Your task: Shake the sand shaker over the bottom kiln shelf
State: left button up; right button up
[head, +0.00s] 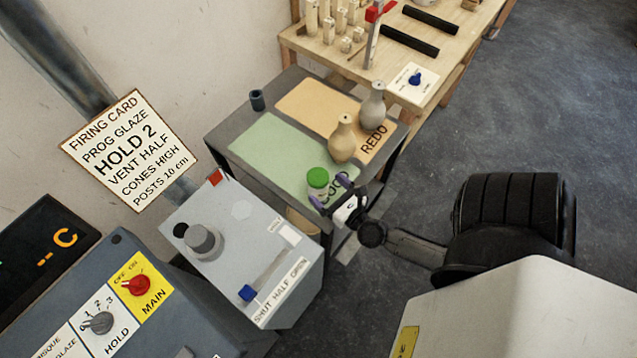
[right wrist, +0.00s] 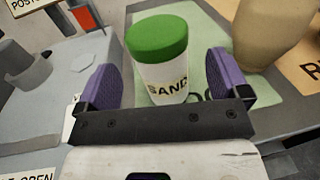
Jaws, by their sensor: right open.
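The sand shaker (head: 318,178) has a green lid and a white body. It stands upright on the green mat (head: 262,150) at the near edge of a grey cart. In the right wrist view the shaker (right wrist: 164,62) shows the word SAND. My right gripper (head: 329,191) is open at the shaker, on its near side. In the right wrist view its purple fingers stand left and right of the shaker's body, with a visible gap on each side. The bottom kiln shelf cannot be made out in either view. My left gripper is not in view.
A small dark cup (head: 257,100) stands at the back left. A grey control box (head: 245,240) with a blue slider is close on the left.

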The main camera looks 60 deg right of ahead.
aim_at(326, 188)
jog(key=x, duration=0.3)
jog(key=shift+w+r+p, duration=0.15)
jog(key=shift+w+p, duration=0.15)
jog(key=shift+w+d, duration=0.2)
jog(key=shift+c, duration=0.2)
jog(key=c, duration=1)
